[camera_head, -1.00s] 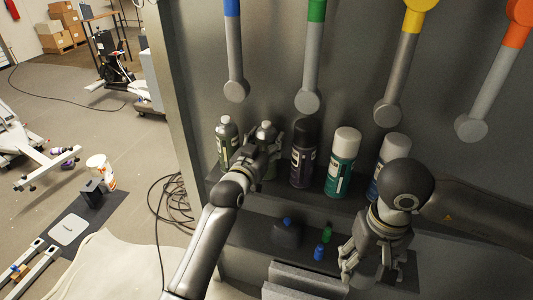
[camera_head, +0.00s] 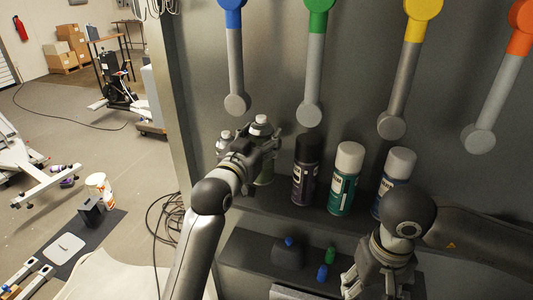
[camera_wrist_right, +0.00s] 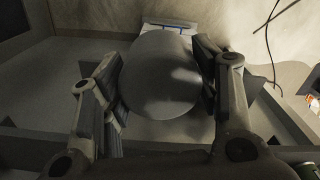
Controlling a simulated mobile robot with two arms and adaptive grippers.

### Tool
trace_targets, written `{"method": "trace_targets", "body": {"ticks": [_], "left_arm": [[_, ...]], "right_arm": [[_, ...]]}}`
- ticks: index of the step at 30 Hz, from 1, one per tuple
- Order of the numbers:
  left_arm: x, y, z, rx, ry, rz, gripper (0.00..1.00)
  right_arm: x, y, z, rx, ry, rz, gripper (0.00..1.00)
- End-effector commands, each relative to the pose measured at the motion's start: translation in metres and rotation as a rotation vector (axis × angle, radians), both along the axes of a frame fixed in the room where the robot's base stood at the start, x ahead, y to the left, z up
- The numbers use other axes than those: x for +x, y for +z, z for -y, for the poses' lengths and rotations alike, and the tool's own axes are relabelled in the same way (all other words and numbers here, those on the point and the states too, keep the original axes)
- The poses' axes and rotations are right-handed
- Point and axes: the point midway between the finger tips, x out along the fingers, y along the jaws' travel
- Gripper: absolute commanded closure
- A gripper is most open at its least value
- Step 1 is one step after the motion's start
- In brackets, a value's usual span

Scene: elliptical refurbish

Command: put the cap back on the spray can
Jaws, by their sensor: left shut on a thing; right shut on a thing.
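My left gripper (camera_head: 259,151) is shut on a greenish spray can (camera_head: 266,174). The bare top of this can, with a pale nozzle, shows above the fingers, and the gripper hides much of its body. My right gripper (camera_head: 362,285) is low at the right, in front of the shelves. In the right wrist view, its fingers are shut on a grey rounded cap (camera_wrist_right: 162,78), with one finger on each side. The cap cannot be made out in the head view. The two grippers are well apart.
A second can (camera_head: 224,139) without a cap stands left of my left gripper. Dark (camera_head: 307,168), green (camera_head: 342,180) and blue (camera_head: 396,177) cans stand on the shelf to the right. A lower shelf holds small bottles (camera_head: 322,272). Coloured-ended levers (camera_head: 316,64) hang above.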

Motion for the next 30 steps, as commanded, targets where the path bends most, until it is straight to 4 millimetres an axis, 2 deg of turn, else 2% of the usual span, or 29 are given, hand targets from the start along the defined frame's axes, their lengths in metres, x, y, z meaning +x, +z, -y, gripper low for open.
{"method": "trace_targets", "body": {"ticks": [2, 15, 22, 30], "left_arm": [[-0.012, 0.015, -0.005, 0.0, 0.001, 0.008, 0.74], [-0.071, 0.041, -0.029, 0.0, 0.001, 0.003, 0.74], [-0.088, 0.05, -0.036, 0.0, 0.0, 0.002, 0.74], [-0.092, 0.052, -0.038, 0.0, 0.0, 0.001, 0.74]], "right_arm": [[0.0, -0.007, 0.0, 0.0, 0.0, 0.0, 0.53], [0.0, -0.023, 0.0, 0.0, 0.0, 0.0, 0.53], [0.0, -0.027, 0.0, 0.0, 0.0, 0.0, 0.53], [0.0, -0.027, 0.0, 0.0, 0.0, 0.0, 0.53]]}}
